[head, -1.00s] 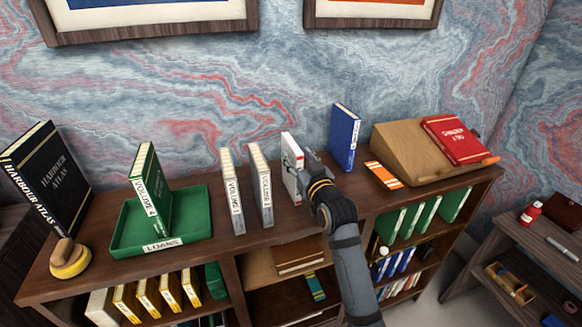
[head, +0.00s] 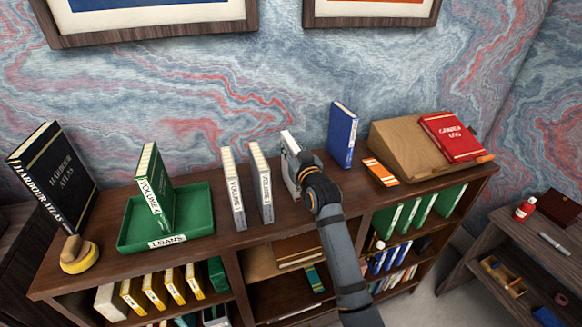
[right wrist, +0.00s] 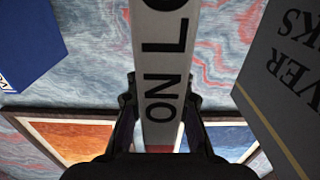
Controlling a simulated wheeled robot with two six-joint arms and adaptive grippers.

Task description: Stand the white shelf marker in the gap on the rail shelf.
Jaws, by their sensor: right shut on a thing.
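The white shelf marker (head: 291,172) stands roughly upright over the top of the wooden shelf, between the white volumes and the blue book. My right gripper (head: 303,161) is shut on it from the right. In the right wrist view the marker (right wrist: 163,75) shows large black letters, "ON LO", between my fingers (right wrist: 160,125). I cannot tell whether its foot touches the shelf top. The rail shelf (head: 330,208) carries two white volumes (head: 232,190) (head: 261,185) to the marker's left, with a space between them and it. My left gripper is out of view.
The blue book (head: 343,135) stands to the marker's right. A sloped wooden stand (head: 395,140) holds a red book (head: 452,137). An orange-striped card (head: 381,172) lies before it. A green tray (head: 195,222) holds a green book (head: 158,195).

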